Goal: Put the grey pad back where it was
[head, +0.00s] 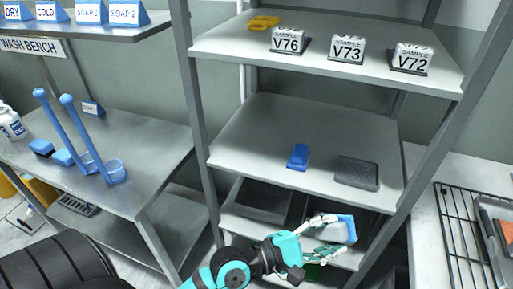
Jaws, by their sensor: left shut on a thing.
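A dark grey pad (357,173) lies flat on the right part of the middle shelf (250,150) of the grey rack. A small blue block-like thing (298,157) sits on the same shelf to its left. My left gripper (334,234) is in front of the lower shelf, below the grey pad and apart from it. It is shut on a white thing with a blue edge (346,226); the fingers hide part of it. My right gripper is not in view.
The top shelf (230,45) holds sample blocks V76 (288,41), V73 (347,49), V72 (411,58) and a yellow thing (264,23). A grey tray (262,200) sits on the lower shelf. Rack posts flank the arm. The middle shelf's left side is free.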

